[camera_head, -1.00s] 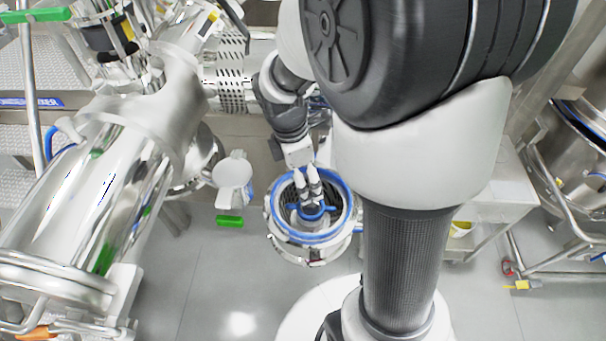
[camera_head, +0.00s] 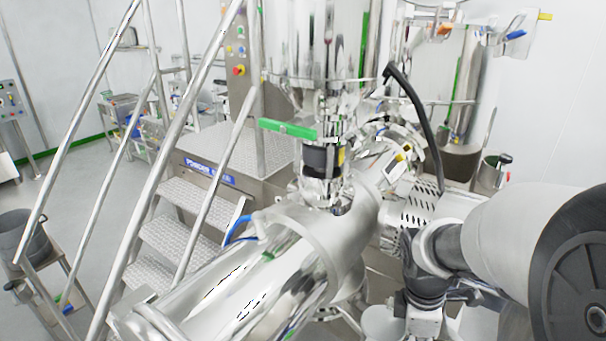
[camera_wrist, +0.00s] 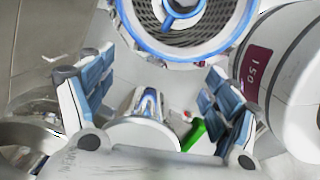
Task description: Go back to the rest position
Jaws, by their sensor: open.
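My gripper (camera_wrist: 156,75) is open and shows in the wrist view, with its blue-grey pads spread apart on the left and right. Nothing is held between the pads. A round vessel with a blue rim (camera_wrist: 160,47) and a perforated inner wall lies beyond the fingertips at the top of the wrist view. A blue ring with a grey centre sits inside it, cut by the frame's top edge. In the head view my arm comes in from the right, and the gripper's fingers are below the frame.
A large steel cylinder (camera_head: 270,285) lies close on the left of my arm. Stairs with handrails (camera_head: 180,200) stand farther left. In the wrist view, a white cylinder with a maroon label (camera_wrist: 290,75) is close at right. A green handle (camera_wrist: 194,135) shows low between the fingers.

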